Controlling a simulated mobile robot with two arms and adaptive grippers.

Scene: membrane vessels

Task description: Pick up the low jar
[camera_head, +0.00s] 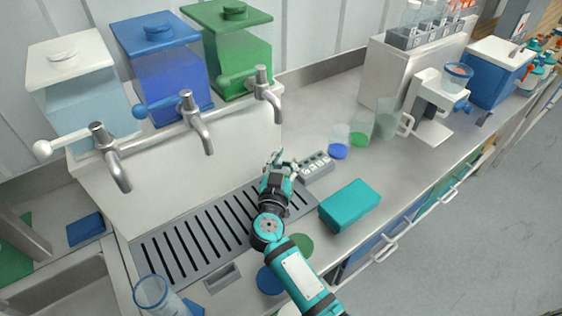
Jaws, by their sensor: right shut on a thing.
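My right gripper (281,162) is over the far right edge of the slotted drain grate, below the dispenser taps. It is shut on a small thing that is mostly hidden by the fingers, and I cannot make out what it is. Several clear vessels stand apart from it, further right on the counter: one with a blue base (338,150), one with a green base (360,138) and a taller clear one (387,122). I cannot tell which vessel is the low jar. My left gripper is not in view.
White (75,90), blue (168,85) and green (240,70) dispensers stand at the back left. A grey block with holes (316,164) and a teal box (350,204) lie right of the gripper. A blue-rimmed glass (152,291) is at lower left.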

